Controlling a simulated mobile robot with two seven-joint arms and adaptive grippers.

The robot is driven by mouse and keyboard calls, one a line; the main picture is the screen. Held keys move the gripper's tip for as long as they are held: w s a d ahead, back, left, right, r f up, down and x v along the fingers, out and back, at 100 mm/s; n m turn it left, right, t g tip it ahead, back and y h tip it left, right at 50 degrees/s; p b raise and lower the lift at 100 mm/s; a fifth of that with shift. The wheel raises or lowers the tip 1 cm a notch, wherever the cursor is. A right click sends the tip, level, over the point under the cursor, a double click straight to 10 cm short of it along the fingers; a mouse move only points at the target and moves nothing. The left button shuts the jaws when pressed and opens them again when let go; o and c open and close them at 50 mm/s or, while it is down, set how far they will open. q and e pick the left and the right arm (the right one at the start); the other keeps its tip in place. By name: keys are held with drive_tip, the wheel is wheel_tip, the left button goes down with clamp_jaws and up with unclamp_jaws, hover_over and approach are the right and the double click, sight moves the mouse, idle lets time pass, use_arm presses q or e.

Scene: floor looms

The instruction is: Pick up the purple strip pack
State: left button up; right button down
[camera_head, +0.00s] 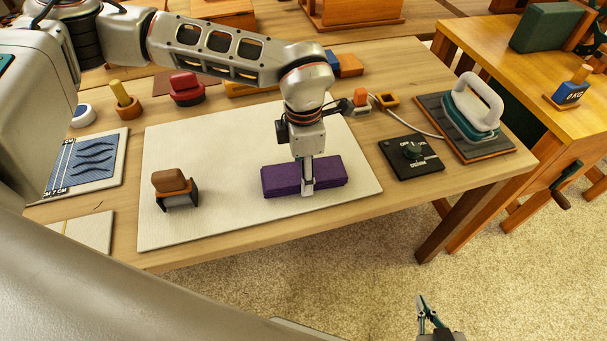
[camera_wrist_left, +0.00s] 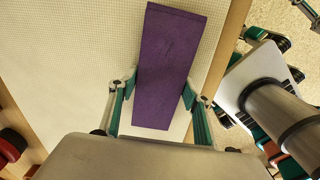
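The purple strip pack (camera_head: 275,180) is a long flat block lying on the pale mat (camera_head: 225,140). In the left wrist view the pack (camera_wrist_left: 170,55) runs lengthwise between my left gripper's fingers. My left gripper (camera_head: 308,180) reaches down over its middle, with one finger at each long side. In the wrist view the left gripper (camera_wrist_left: 159,88) looks open around the pack, its tips very close to the edges; I cannot tell whether they touch. My right gripper (camera_head: 423,312) is low over the carpet at the bottom right, empty, its fingers apart.
A brown block on a dark stand (camera_head: 175,188) is on the mat's left. A blue patterned board (camera_head: 85,163) lies left. The mat's front is clear.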

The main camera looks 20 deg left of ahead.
use_arm(q)
drive_tip(key=c, duration=0.3)
